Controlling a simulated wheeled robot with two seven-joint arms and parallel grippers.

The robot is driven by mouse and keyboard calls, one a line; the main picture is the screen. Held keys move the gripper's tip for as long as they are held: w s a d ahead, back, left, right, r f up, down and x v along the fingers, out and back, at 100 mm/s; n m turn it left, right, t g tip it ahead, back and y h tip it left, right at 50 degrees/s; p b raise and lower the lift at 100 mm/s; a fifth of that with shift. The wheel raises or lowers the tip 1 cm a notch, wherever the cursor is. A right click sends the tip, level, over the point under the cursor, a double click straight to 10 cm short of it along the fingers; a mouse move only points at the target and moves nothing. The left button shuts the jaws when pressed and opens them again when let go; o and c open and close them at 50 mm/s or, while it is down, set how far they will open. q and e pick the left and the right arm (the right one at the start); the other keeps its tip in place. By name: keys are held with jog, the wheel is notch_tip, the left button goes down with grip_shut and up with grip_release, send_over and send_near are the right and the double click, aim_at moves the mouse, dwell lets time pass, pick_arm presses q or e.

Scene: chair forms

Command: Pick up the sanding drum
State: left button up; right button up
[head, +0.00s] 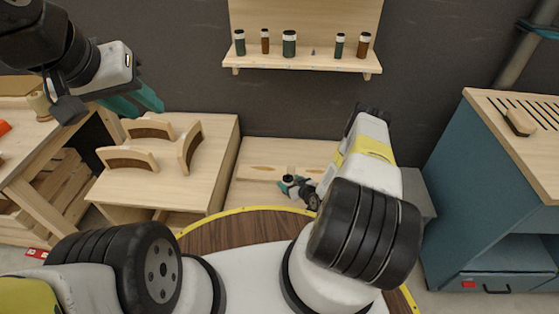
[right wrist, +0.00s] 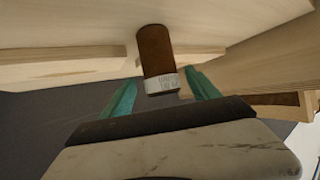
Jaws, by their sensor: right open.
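A brown cylinder with a white printed band at its near end, seemingly the sanding drum (right wrist: 155,55), shows in the right wrist view between the two teal fingers of my right gripper (right wrist: 160,95). The fingers are open, with gaps on both sides of it. In the head view my right gripper (head: 296,188) is low over the pale bench (head: 255,158), and a small white-topped piece shows at its fingers; my arm hides part of this area. My left gripper (head: 142,103) is open and empty at the upper left, above the curved wooden forms.
A wall shelf (head: 300,62) holds several green and brown capped cylinders. Curved wooden forms (head: 128,158) stand on a wooden box (head: 215,150) at left. A blue cabinet (head: 450,190) at right has a slotted wooden top with a sanding block (head: 520,122).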

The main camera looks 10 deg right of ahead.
jog(key=x, duration=0.5)
jog(key=shift+s+f, duration=0.1)
grip_shut()
